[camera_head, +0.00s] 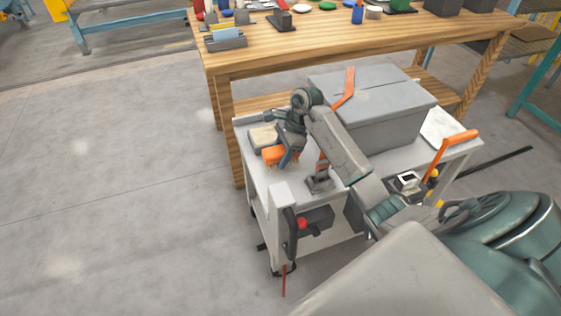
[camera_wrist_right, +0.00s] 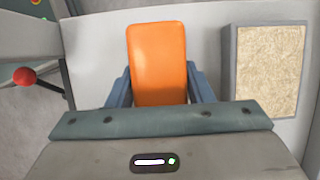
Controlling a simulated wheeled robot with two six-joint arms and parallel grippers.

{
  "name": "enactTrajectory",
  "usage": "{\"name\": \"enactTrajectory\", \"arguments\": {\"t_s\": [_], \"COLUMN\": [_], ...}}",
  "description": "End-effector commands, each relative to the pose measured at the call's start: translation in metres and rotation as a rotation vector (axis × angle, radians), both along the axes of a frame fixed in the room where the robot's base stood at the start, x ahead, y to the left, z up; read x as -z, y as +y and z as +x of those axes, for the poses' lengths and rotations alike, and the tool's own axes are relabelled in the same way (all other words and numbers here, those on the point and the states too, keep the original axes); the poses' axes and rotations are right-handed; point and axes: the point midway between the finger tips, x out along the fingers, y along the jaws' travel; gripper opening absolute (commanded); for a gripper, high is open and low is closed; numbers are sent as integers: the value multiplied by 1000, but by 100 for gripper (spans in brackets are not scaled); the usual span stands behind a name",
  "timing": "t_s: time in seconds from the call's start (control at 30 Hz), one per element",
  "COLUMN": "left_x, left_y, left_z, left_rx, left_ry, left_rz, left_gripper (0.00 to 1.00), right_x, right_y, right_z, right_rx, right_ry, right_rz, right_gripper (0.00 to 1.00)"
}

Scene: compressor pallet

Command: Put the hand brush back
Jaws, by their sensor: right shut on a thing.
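My right gripper (camera_head: 285,157) is over the left part of the grey cart's top (camera_head: 262,185), with its fingers pointing down. It is shut on the orange hand brush (camera_head: 271,157), whose bristles show along its lower edge. In the right wrist view, the orange top of the brush (camera_wrist_right: 158,55) lies between the two blue-grey fingers. The cart top is close below; whether the bristles touch it I cannot tell. My left gripper is not in view.
A grey-rimmed tray with a beige pad (camera_head: 264,138) lies beside the brush. A large grey box (camera_head: 380,125) fills the cart's middle. An orange-handled tool (camera_head: 455,140) stands at the right. A red knob (camera_head: 302,223) is on the cart's front. A wooden workbench (camera_head: 290,48) stands behind.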

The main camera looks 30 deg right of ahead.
Motion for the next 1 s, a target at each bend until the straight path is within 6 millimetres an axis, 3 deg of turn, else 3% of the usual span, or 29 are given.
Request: {"name": "enactTrajectory", "arguments": {"t_s": [0.27,0.57,0.77,0.8,0.9,1.0], "left_x": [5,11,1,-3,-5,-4], "left_y": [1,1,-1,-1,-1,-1], "left_z": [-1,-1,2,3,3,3], "left_rx": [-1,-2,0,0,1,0], "left_ry": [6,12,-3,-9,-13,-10], "left_rz": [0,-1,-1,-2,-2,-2], "left_gripper": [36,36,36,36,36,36], "right_x": [34,36,37,37,37,37], "right_y": [0,0,0,0,0,0], "right_z": [0,0,0,0,0,0], "right_rx": [-1,-1,-1,-1,-1,-1], "right_ry": [2,-1,-1,0,0,0], "right_rz": [0,0,0,0,0,0], "right_gripper": [26,26,26,51,69,69]}}
